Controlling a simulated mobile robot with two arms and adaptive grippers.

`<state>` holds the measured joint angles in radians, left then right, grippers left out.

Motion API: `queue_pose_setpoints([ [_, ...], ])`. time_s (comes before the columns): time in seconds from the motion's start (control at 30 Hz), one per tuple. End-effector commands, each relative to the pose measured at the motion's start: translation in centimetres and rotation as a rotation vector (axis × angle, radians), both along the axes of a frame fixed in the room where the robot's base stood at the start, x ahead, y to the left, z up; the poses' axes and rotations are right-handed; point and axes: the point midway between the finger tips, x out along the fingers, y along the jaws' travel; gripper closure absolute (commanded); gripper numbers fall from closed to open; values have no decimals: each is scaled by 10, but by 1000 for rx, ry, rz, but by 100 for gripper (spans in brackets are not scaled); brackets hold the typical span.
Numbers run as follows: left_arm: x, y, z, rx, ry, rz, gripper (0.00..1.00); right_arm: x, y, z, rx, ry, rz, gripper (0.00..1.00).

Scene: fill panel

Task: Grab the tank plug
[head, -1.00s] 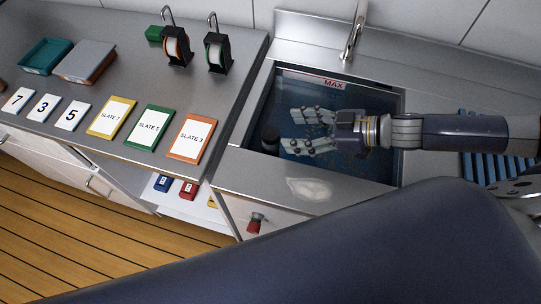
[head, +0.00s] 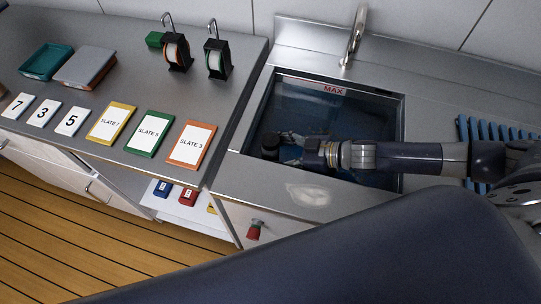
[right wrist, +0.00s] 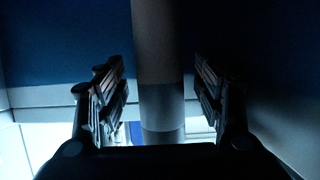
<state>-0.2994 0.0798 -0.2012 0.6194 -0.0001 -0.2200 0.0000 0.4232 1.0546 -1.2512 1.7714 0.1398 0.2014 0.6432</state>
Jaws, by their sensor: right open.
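The tank plug looks like a dark upright cylinder (head: 269,146) at the left side of the sink tank. In the right wrist view it shows as a grey post (right wrist: 158,60) between my fingers. My right gripper (head: 284,144) reaches into the tank from the right, with its fingers at the plug. In the right wrist view the gripper (right wrist: 160,90) is open, one finger on each side of the post, with gaps visible on both sides. The post's lower end is partly hidden behind the gripper body. My left gripper is not in view.
The tank's metal rim (head: 240,160) surrounds the gripper, and a tap (head: 353,38) stands behind it. A red valve handle (head: 254,230) is on the cabinet front below. A blue ribbed rack (head: 480,135) lies to the right. Slates and number cards cover the left counter (head: 120,85).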

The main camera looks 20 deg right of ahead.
Motion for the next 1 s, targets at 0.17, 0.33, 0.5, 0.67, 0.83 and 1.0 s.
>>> queue_pose_setpoints([
  [0.17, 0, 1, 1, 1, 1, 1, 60, 7, 11, -5, -2, -1, -1, 38],
  [0.33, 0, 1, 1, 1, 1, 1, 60, 8, 10, -6, -2, 0, -1, 38],
  [0.5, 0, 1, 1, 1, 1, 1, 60, 7, 11, -6, -1, 0, -1, 65],
  [0.67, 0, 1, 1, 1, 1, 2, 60, 7, 10, -6, -1, 0, -1, 96],
  [0.83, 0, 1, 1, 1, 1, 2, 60, 8, 11, -4, 0, -1, 0, 96],
  [1.0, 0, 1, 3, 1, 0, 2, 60, 8, 11, 5, 0, -3, 1, 96],
])
